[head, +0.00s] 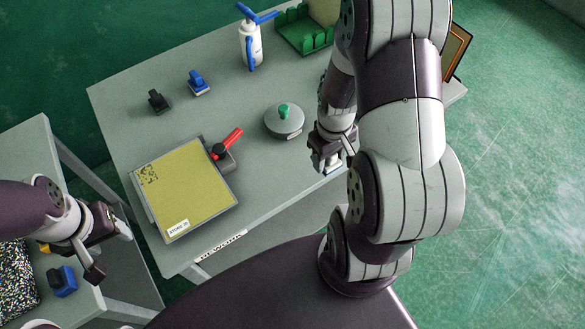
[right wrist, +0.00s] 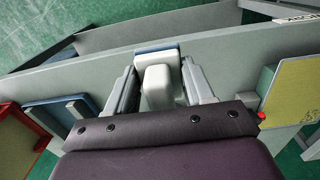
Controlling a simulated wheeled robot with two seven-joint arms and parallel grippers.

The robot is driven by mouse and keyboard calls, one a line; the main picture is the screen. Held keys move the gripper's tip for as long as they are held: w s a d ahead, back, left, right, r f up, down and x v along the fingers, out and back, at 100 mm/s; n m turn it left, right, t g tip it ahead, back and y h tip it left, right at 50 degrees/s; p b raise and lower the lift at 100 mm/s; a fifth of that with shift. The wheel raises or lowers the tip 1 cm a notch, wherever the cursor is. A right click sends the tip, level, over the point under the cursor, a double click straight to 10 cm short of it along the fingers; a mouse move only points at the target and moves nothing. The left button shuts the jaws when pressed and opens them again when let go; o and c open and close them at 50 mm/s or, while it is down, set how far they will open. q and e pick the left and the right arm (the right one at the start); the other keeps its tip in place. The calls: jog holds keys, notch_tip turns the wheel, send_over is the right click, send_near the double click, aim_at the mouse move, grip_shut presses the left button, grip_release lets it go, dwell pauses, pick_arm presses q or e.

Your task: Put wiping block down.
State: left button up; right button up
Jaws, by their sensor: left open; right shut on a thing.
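The wiping block (right wrist: 158,80) has a pale grip and a blue strip at its far edge. My right gripper (right wrist: 160,88) is shut on its grip in the right wrist view. In the head view my right gripper (head: 333,155) is over the front right edge of the grey table (head: 270,180), and the block is mostly hidden there. I cannot tell whether the block touches the table. My left gripper (head: 112,252) is open and empty at the left, over the side table (head: 35,160).
An olive plate (head: 185,190), red-handled tool (head: 228,143), grey disc with green knob (head: 284,121), black block (head: 158,101), blue block (head: 199,84), spray bottle (head: 250,48) and green rack (head: 302,35) stand on the table. Another blue block (head: 62,281) is on the side table.

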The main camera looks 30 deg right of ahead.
jog(key=shift+s+a+f, duration=0.1)
jog(key=shift+s+f, duration=0.05)
jog(key=shift+s, duration=0.2)
jog(key=p, duration=0.2)
send_over(289, 169)
jog(key=f, duration=0.6)
jog(key=shift+s+f, duration=0.15)
jog(key=shift+s, duration=0.1)
jog(key=shift+w+f, duration=0.2)
jog(key=shift+f, duration=0.05)
notch_tip(289, 169, down, 4)
jog(key=shift+r, duration=0.15)
jog(key=shift+f, duration=0.25)
jog(key=o, duration=1.2)
jog(key=shift+o, duration=0.9)
jog(key=shift+r, duration=0.1)
